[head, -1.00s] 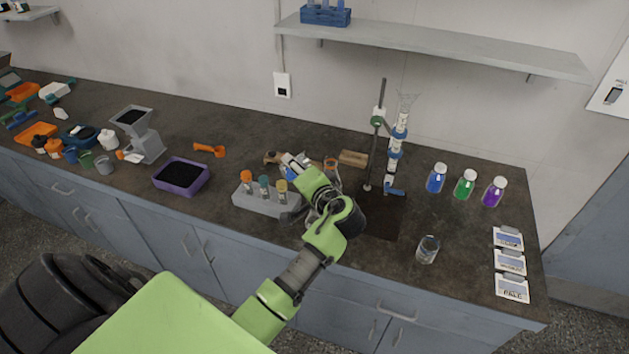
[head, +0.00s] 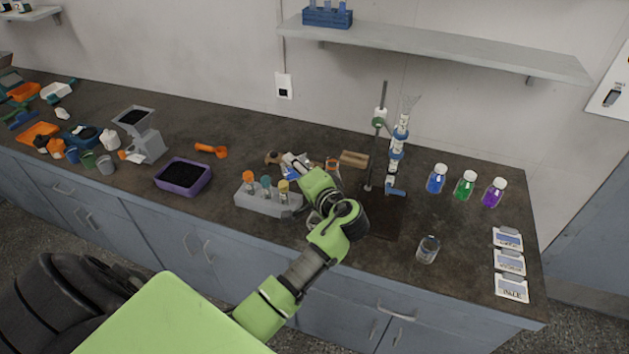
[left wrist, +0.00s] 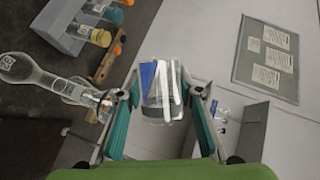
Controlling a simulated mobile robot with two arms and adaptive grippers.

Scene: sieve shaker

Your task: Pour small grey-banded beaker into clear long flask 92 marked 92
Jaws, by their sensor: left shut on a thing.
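My left gripper (head: 297,164) is above the counter, behind the grey tube rack. In the left wrist view its teal fingers (left wrist: 160,95) are shut on a small clear beaker (left wrist: 160,88). Blue and pale grey-white strips show in the beaker; its contents cannot be made out. The clear long flask (left wrist: 48,78), with a label reading 92, stands on the counter at the left of the wrist view, apart from the beaker. In the head view my arm mostly hides the flask. My right gripper is not in view.
A grey rack (head: 268,202) with capped tubes is left of my arm. A stand with a column (head: 397,150) stands to the right, with a glass beaker (head: 428,250) near the front. A purple tray (head: 183,177) is left.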

